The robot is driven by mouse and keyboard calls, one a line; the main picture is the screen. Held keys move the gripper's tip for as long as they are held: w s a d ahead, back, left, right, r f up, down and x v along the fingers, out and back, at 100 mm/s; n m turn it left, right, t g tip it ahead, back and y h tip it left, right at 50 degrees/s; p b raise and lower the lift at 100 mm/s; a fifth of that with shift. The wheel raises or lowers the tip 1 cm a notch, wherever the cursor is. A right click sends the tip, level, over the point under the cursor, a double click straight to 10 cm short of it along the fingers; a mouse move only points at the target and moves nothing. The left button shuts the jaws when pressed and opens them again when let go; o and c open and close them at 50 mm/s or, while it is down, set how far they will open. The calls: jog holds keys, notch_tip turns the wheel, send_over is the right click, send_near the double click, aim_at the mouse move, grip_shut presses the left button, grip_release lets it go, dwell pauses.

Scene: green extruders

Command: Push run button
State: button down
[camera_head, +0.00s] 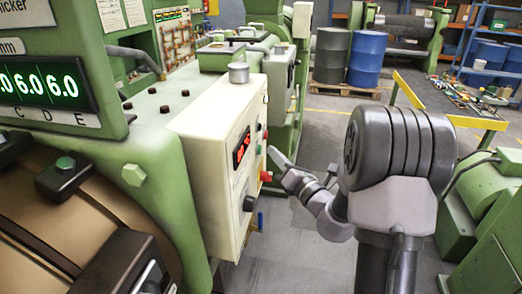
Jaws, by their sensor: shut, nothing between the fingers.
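A cream control box (208,150) is mounted on the side of the green machine. Its right-hand face carries a red lit display (241,148), a black knob (249,203), a red button (265,176) and small buttons along its far edge. I cannot read which one is the run button. My gripper (273,153) is shut and empty, its tip pointing left at the panel's far edge, just above and right of the red button in the picture. Whether the tip touches a button cannot be told at this angle.
A green machine with a lit numeric readout (42,84) fills the left. Another green machine (480,215) stands at the right, by a yellow rail (408,90). Grey floor (290,255) shows between the machines.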

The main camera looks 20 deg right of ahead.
jog(key=shift+a, duration=0.15)
jog(key=shift+w+a, duration=0.2)
jog(key=shift+w, duration=0.05)
jog(key=shift+w+a+p, duration=0.2)
jog(key=shift+a+p, duration=0.1)
dwell(0.6)
dwell(0.4)
jog(key=shift+s+d, duration=0.45)
jog(key=shift+d, duration=0.2)
jog(key=s+d, duration=0.1)
jog(key=d, duration=0.1)
jog(key=s+d, duration=0.1)
jog(key=d, duration=0.1)
jog(key=shift+s, duration=0.4)
jog(key=shift+f, duration=0.1)
